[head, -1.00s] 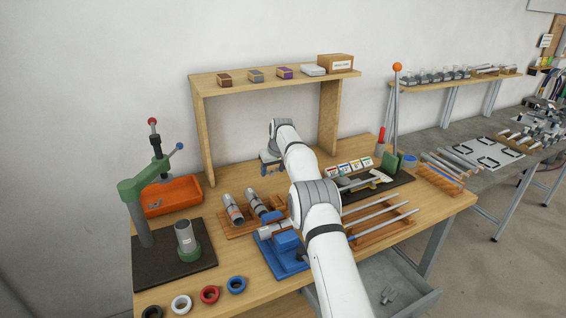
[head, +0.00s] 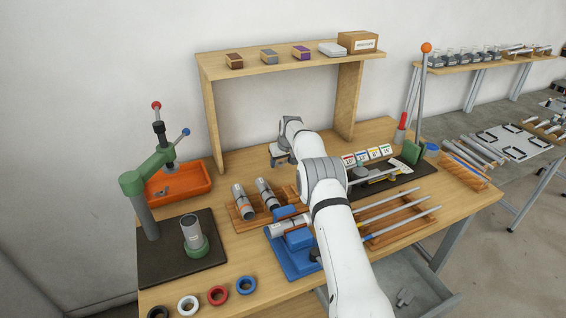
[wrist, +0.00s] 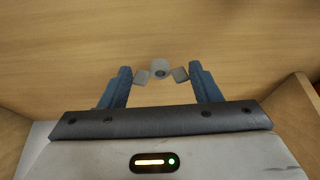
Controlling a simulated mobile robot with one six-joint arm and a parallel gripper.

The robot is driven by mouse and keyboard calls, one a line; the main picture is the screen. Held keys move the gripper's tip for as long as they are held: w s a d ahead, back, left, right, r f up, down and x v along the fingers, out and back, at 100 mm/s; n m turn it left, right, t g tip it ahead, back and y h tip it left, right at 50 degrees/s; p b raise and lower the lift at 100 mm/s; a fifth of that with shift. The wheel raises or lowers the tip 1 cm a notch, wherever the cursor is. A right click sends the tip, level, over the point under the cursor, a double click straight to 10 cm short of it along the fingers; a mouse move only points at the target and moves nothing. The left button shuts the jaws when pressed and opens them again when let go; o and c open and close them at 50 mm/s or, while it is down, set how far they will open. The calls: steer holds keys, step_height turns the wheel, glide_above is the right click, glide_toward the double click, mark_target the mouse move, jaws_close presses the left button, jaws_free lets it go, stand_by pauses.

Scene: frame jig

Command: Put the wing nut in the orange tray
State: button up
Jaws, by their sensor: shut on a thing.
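The wing nut (wrist: 160,69) is a small grey piece with a round hub and two wings, held between the blue fingertips in the wrist view. My gripper (wrist: 161,74) is shut on it, with a finger at each wing. In the head view my gripper (head: 281,157) is above the bench in front of the shelf's opening; the nut cannot be made out there. The orange tray (head: 200,187) is at the back left of the bench, behind the green press and well left of my gripper. A small grey item lies in the tray.
A wooden shelf (head: 212,125) carrying small boxes stands behind my gripper. The green press (head: 147,172) stands in front of the tray. Grey cylinders (head: 243,202) in a wooden rack and a blue fixture (head: 290,255) lie below my gripper. A tall orange-knobbed lever (head: 423,95) rises at right.

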steer(key=shift+f, duration=0.75)
steer(key=shift+f, duration=0.25)
steer(key=o, duration=1)
steer(key=shift+r, duration=0.15)
